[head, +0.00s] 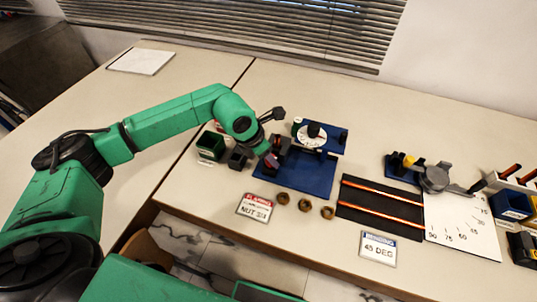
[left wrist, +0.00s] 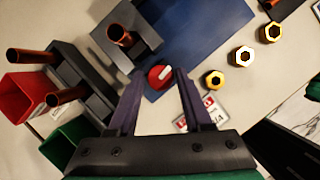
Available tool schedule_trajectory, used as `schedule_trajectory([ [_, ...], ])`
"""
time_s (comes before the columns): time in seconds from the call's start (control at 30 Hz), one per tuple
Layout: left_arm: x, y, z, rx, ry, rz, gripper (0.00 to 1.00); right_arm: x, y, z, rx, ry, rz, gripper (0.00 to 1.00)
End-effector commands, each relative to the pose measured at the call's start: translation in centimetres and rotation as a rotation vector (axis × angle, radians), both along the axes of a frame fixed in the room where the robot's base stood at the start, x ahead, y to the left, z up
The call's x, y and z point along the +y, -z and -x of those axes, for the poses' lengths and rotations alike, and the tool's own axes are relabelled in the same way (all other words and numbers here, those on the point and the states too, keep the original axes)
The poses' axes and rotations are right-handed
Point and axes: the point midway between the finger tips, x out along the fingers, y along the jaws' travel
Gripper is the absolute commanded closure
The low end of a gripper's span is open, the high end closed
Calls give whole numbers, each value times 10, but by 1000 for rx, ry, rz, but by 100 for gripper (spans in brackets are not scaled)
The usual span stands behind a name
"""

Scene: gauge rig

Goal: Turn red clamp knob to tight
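The red clamp knob (left wrist: 158,78) is round with a pale bar across it. In the left wrist view it lies between the fingertips of my left gripper (left wrist: 158,84), which is open with a gap on both sides of the knob. Whether the fingers are level with it or above it I cannot tell. In the head view my left gripper (head: 267,150) points down at the left side of the blue base plate (head: 318,176), hiding most of the knob. A grey block with a copper tube (left wrist: 120,37) stands beside it. My right gripper is not in view.
Three brass nuts (head: 304,205) lie in front of the plate, near a red-headed sign (head: 254,207). A green bin (head: 211,144) stands to the left. A white dial (head: 312,135) stands behind. A black mat with orange rods (head: 381,206) lies to the right.

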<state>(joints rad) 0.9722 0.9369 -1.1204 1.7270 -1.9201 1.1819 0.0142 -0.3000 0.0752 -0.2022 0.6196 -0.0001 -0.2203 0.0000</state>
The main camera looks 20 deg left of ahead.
Motion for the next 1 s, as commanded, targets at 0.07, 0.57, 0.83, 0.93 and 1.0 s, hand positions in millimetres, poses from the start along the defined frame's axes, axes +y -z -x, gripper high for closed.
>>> schedule_trajectory([
  [0.07, 0, 0, 0, 0, 0, 0, 83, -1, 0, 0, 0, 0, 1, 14],
  [0.57, 1, -1, -2, -4, 169, 1, 100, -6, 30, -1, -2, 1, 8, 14],
  [0.83, 1, -2, -1, -3, 168, 1, 48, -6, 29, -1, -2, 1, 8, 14],
  [0.93, 1, -1, -1, -3, 168, 0, 48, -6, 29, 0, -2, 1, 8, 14],
  [1.0, 1, -1, -1, -2, 167, 0, 48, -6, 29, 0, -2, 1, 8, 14],
])
